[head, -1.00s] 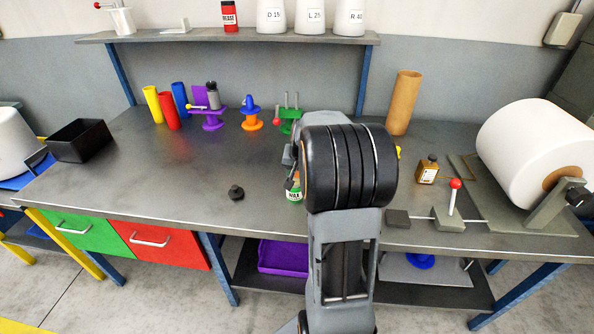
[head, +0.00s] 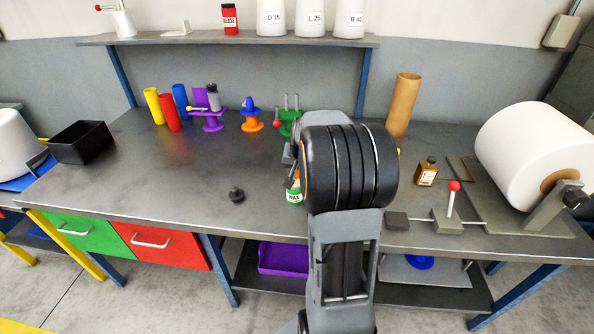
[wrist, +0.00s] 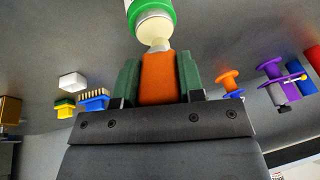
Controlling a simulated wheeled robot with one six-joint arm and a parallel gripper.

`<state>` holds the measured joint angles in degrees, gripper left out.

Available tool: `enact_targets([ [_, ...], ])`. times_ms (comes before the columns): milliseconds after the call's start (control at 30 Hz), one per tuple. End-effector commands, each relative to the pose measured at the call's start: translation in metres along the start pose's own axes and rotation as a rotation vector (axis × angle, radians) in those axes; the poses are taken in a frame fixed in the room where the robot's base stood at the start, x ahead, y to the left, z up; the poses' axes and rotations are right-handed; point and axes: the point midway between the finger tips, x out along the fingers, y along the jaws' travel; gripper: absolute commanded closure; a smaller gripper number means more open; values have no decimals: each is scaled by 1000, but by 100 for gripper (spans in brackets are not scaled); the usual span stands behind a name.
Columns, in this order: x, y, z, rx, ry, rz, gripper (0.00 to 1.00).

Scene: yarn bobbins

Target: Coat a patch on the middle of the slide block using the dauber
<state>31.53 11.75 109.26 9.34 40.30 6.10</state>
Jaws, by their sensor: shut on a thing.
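My gripper (wrist: 158,62) is shut on the orange handle of the dauber (wrist: 158,82) in the wrist view. The dauber's pale end points away from the jaws, at a white jar with a green band (wrist: 135,8). I cannot tell how deep that end sits at the jar's mouth. I cannot tell for sure which thing is the slide block; a dark grey block (head: 397,221) lies near the front edge, right of my arm.
A red-knobbed lever on a grey base (head: 447,222), a brown bottle (head: 427,172) and a large white roll (head: 535,150) stand at the right. A dark knob (head: 237,194) lies left of the jar. Coloured tubes (head: 168,112) and bobbin stands line the back. The bench's left middle is clear.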

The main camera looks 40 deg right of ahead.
Motion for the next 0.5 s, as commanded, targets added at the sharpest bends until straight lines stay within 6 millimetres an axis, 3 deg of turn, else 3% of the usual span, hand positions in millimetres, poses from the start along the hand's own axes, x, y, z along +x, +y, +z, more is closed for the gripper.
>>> enact_targets([
  [500, -46, -8, -15, 0, 3, 0, 88],
])
